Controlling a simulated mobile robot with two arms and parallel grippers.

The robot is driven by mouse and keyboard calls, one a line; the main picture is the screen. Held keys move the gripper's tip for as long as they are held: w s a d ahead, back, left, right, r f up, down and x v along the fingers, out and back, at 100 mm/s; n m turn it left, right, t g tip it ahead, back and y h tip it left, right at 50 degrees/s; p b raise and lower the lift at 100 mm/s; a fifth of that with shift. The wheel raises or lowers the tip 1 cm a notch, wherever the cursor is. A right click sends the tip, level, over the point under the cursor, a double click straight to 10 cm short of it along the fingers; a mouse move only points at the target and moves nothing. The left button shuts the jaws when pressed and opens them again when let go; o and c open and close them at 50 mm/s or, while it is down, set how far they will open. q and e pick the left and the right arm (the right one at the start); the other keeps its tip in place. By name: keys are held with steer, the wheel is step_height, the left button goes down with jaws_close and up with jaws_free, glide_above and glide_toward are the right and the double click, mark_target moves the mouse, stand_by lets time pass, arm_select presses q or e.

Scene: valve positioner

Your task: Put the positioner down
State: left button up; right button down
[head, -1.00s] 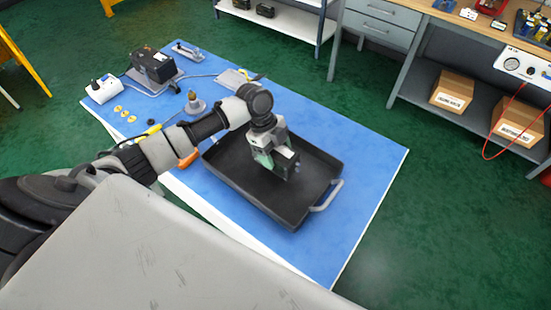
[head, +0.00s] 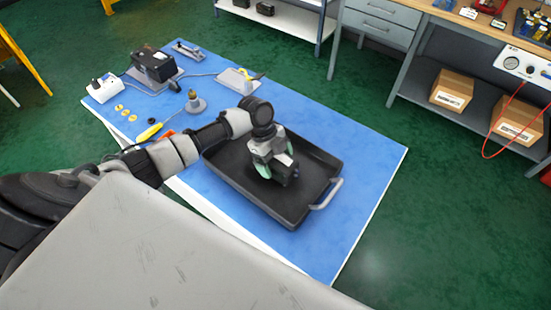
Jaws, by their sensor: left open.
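My left gripper (head: 277,168) is over the black tray (head: 222,176), with its pale green fingers spread apart. A dark blocky shape shows low between and beside the fingers, inside the tray's outline. It may be the positioner, but the gripper covers much of it, and I cannot tell whether it rests on the tray floor. The tray lies on the blue mat (head: 372,165), with a grey handle at its right end. My right gripper is not in view.
At the mat's far left are a black box (head: 153,65) with a cable, a white block (head: 103,88), brass discs and a yellow-handled tool (head: 150,132). A round-based fitting (head: 195,102) stands behind my arm. The mat's right part is clear. A workbench with cardboard boxes (head: 452,90) stands at right.

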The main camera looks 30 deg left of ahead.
arm_select(q)
steer(key=shift+r, duration=0.2)
steer(key=b+v, duration=0.2)
steer(key=v, duration=0.8)
steer(key=shift+w+a+r, duration=0.1)
steer(key=shift+r, duration=0.15)
steer(key=shift+a+r, duration=0.25)
steer(key=shift+r, duration=0.4)
steer(key=shift+f, duration=0.1)
